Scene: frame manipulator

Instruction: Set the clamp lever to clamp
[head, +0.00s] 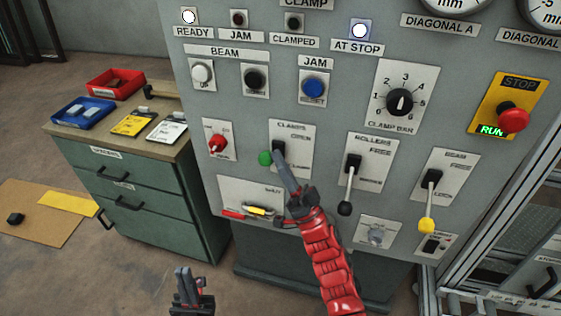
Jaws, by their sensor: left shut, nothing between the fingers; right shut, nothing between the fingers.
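The clamp lever has a green knob (265,158) and sits on a pale plate (299,137) marked CLAMPS, with OPEN near the top and a partly hidden word lower down. Its knob points left and slightly down from the dark pivot. My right gripper (280,160) is shut and empty, its tips at the lever just right of the knob; they cover part of the lever, and I cannot tell whether they touch it. My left gripper (183,271) is shut and empty, low in front of the drawer cabinet. The CLAMPED lamp (293,23) is dark.
The ROLLERS lever (348,185) and the BEAM lever (429,200) hang down to the right. A red selector (218,143) is left of the clamp plate. A red stop button (513,117) is far right. A green drawer cabinet (140,195) stands left.

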